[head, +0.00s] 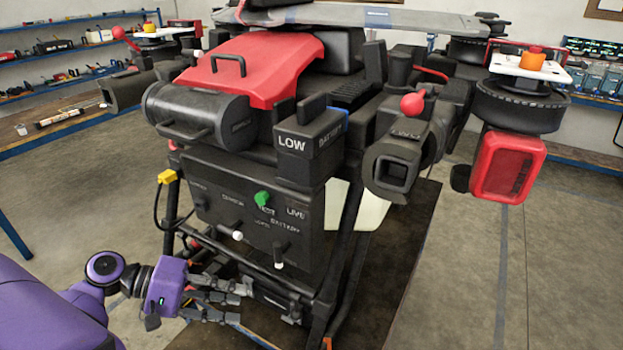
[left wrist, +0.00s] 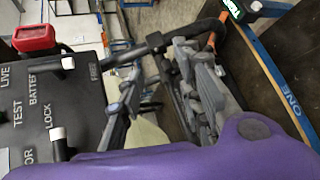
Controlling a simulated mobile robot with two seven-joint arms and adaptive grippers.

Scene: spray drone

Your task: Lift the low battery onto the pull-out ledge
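The low battery (head: 308,148) is a dark block marked LOW, with a blue strip on its top edge. It sits in the black machine above the front panel (head: 250,215). My left gripper (head: 240,292) is low, below and left of the battery, in front of the lower frame under the panel. Its fingers are spread and hold nothing that I can see; they also show apart in the left wrist view (left wrist: 160,90), with a black frame bar beyond them. I cannot pick out the pull-out ledge with certainty. My right gripper is out of view.
The panel has a green knob (head: 262,198) and white-tipped levers (head: 278,262). A yellow plug (head: 167,176) with a black cable hangs at its left. A red cover (head: 262,65) and black cylinder (head: 200,115) lie above. Shelves line the walls; open floor lies left.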

